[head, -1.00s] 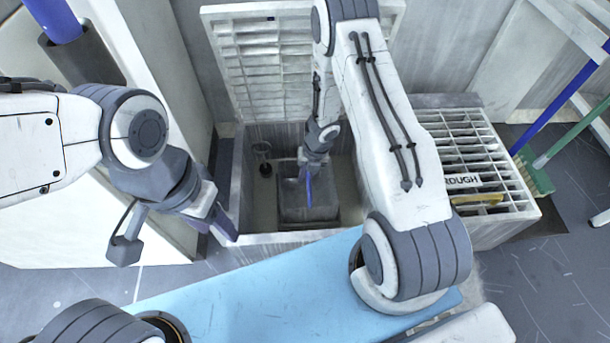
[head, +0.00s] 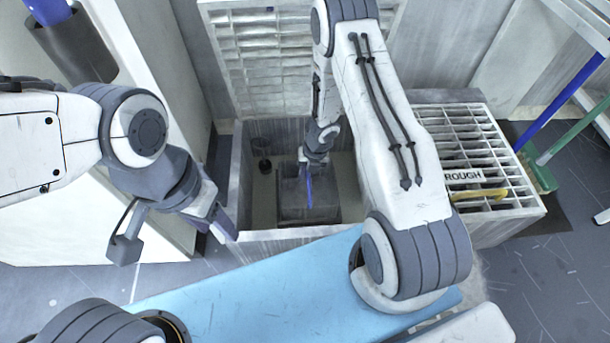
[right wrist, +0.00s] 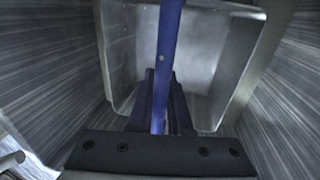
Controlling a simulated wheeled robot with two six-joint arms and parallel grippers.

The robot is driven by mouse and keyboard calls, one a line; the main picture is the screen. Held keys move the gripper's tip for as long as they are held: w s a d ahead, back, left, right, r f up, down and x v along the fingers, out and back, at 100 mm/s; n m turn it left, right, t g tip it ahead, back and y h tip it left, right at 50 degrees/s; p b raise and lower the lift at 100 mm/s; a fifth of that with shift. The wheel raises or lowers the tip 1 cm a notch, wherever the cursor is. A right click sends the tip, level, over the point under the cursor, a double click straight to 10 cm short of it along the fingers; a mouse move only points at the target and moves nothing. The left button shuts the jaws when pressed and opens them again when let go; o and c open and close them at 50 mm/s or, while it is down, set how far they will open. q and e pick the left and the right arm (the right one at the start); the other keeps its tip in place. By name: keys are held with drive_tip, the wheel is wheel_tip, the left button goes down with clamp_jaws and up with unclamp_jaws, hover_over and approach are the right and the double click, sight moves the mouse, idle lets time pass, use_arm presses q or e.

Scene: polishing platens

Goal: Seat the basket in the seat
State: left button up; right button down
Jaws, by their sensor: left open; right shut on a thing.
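The basket (head: 308,205) is a grey box down inside a grey open-topped basin (head: 238,190). My right gripper (head: 309,183) is above the basket, shut on a slim blue bar that appears to be its handle. In the right wrist view the blue bar (right wrist: 168,50) runs up from between the fingers, with the grey basket (right wrist: 205,65) around and behind it. A dark patch shows under the basket; I cannot make out the seat or whether the basket touches it. My left gripper (head: 222,222) is open and empty, outside the basin's left front corner.
A slatted grey rack (head: 275,60) stands behind the basin. To the right is a grated bench (head: 490,150) with a "ROUGH" label (head: 463,176) and a yellow handle (head: 480,194). A small dark round fitting (head: 264,165) is in the basin's left part. Brooms lean at far right.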

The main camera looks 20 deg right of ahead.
drive_tip(key=shift+f+b, duration=0.35)
drive_tip(key=shift+f, duration=0.1)
drive_tip(key=c, duration=0.8)
unclamp_jaws()
drive_tip(key=shift+o, duration=0.2)
drive_tip(key=shift+r, duration=0.1)
wheel_tip(320, 180, up, 10)
drive_tip(key=d+p, duration=0.2)
drive_tip(key=p, duration=0.6)
drive_tip(key=shift+s+r, duration=0.15)
drive_tip(key=shift+s, duration=0.15)
